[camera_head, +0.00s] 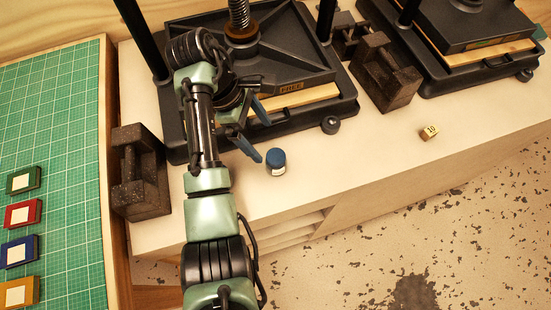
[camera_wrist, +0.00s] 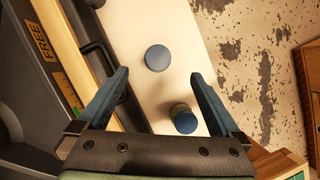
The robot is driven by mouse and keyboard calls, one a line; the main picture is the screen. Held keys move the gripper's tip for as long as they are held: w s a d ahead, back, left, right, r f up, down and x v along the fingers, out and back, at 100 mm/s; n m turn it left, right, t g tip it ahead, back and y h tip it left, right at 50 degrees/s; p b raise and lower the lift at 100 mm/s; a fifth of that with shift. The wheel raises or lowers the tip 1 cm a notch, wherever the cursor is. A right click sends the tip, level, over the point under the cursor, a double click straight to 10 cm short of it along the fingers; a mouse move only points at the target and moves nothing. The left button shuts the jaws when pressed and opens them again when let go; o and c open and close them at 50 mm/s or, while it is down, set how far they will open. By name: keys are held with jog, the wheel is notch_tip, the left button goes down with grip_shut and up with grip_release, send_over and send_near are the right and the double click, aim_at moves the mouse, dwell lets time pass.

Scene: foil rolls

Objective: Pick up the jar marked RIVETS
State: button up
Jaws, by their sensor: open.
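My gripper (camera_head: 256,130) is open and empty, just left of this jar and above the bench. No label shows there, so I cannot tell which is marked RIVETS.
A black press (camera_head: 345,104) marked FREE stands just behind the jar. A dark stone-like block (camera_head: 141,172) sits left of my arm, another (camera_head: 388,72) right of the press. The bench's front edge is close.

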aim_at(274, 156)
jog(key=b+x, duration=0.3)
jog(key=x, duration=0.3)
jog(key=shift+f+b, duration=0.1)
jog(key=shift+b, duration=0.3)
jog(key=x, duration=0.5)
jog(key=shift+w+a+f, duration=0.1)
jog(key=shift+a, duration=0.15)
